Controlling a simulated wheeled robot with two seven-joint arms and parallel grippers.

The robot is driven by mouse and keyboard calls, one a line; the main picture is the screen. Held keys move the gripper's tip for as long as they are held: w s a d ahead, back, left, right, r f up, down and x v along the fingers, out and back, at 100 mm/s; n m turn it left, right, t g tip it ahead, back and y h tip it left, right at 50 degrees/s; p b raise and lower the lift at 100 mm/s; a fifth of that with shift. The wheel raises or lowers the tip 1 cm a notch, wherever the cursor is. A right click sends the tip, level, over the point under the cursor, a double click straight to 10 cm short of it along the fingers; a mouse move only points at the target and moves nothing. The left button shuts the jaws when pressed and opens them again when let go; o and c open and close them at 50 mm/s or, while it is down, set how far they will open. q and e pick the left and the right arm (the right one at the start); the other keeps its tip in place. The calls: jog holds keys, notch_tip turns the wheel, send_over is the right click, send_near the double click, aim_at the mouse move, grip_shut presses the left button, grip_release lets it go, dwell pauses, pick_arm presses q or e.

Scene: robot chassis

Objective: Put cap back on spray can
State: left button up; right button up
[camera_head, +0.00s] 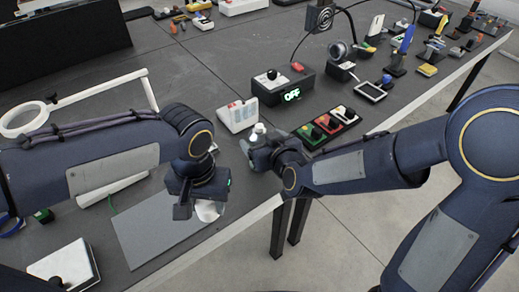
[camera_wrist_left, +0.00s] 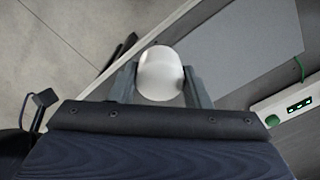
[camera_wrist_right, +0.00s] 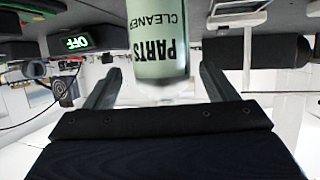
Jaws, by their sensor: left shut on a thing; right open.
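The white rounded cap (camera_wrist_left: 160,72) is between the fingers of my left gripper (camera_wrist_left: 160,84), which is shut on it. In the head view the cap (camera_head: 209,211) shows just below my left gripper (camera_head: 196,208), over the grey mat by the front table edge. The pale green spray can (camera_wrist_right: 158,38), lettered "PARTS CLEANER", is in front of my right gripper (camera_wrist_right: 155,78), which is open around its near end. The lettering is upside down in that view. In the head view most of the can (camera_head: 258,131) is hidden behind my right gripper (camera_head: 254,152).
A grey mat (camera_head: 150,235) lies at the front left of the table. Behind the can stand a white box (camera_head: 238,115) and a black box with a green "OFF" display (camera_head: 283,87). A tray of coloured parts (camera_head: 329,128) is to the right. Many small tools line the back.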

jog(key=x, duration=0.4)
jog(key=shift+c, duration=0.3)
jog(key=c, duration=1.2)
jog(key=shift+r, duration=0.1)
